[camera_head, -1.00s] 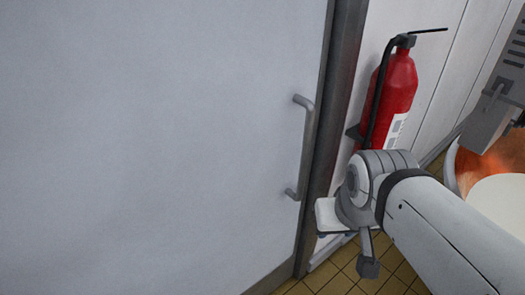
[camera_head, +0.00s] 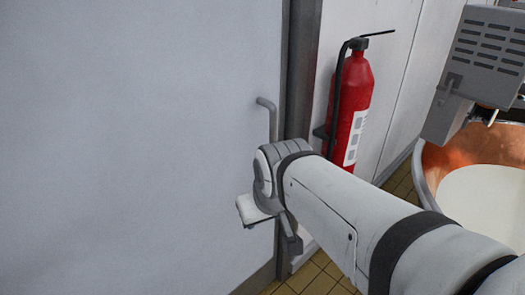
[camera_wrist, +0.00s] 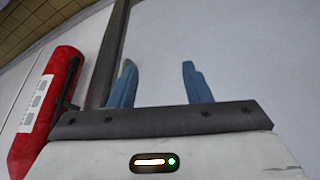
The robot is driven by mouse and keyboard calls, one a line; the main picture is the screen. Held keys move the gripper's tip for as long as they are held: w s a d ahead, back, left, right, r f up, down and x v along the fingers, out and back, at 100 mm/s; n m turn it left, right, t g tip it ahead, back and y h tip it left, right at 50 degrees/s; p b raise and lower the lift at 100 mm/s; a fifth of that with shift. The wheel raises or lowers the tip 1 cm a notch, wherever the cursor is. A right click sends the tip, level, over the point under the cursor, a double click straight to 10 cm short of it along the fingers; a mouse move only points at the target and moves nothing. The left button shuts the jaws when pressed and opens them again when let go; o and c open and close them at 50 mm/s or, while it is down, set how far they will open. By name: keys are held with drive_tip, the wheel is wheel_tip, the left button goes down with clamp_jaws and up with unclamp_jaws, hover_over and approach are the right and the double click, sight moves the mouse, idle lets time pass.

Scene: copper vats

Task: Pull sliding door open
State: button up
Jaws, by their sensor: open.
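The sliding door (camera_head: 130,150) is a large pale grey panel filling the left of the head view, its right edge along a dark metal frame (camera_head: 299,75). Its grey bar handle (camera_head: 273,118) is upright near that edge; my wrist hides the lower part. My gripper's blue fingers are spread apart with nothing between them in the wrist view (camera_wrist: 158,82). They are in front of the pale door surface (camera_wrist: 240,50), one finger close to the dark frame (camera_wrist: 108,55). I cannot make out the handle in the wrist view, and the fingertips are hidden in the head view.
A red fire extinguisher (camera_head: 352,110) hangs on the white wall right of the frame, close to my arm. A copper vat (camera_head: 480,150) with pale contents and a grey vented box (camera_head: 490,60) stand at the right. The floor has tan tiles (camera_head: 320,275).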

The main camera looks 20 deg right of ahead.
drive_tip(key=w+d+f+n+t+y+b, duration=0.1)
drive_tip(key=w+d+f+t+b, duration=0.25)
drive_tip(key=w+d, duration=0.4)
drive_tip(key=w+d+f+t+y+b, duration=0.1)
drive_tip(key=w+d+f+t+b, duration=0.3)
drive_tip(key=w, duration=0.7)
drive_tip(key=w+d+f+n+t+y+b, duration=0.1)
drive_tip(key=w+d+f+t+b, duration=0.25)
drive_tip(key=w+d+t, duration=0.45)
drive_tip(key=w+a+g+p, duration=0.1)
drive_tip(key=w+g+p, duration=0.1)
drive_tip(key=w, duration=0.5)
drive_tip(key=shift+w+a+f, duration=0.15)
drive_tip(key=shift+w+a, duration=0.1)
drive_tip(key=shift+a, duration=0.15)
drive_tip(key=shift+g, duration=0.25)
drive_tip(key=shift+c, duration=0.3)
clamp_jaws()
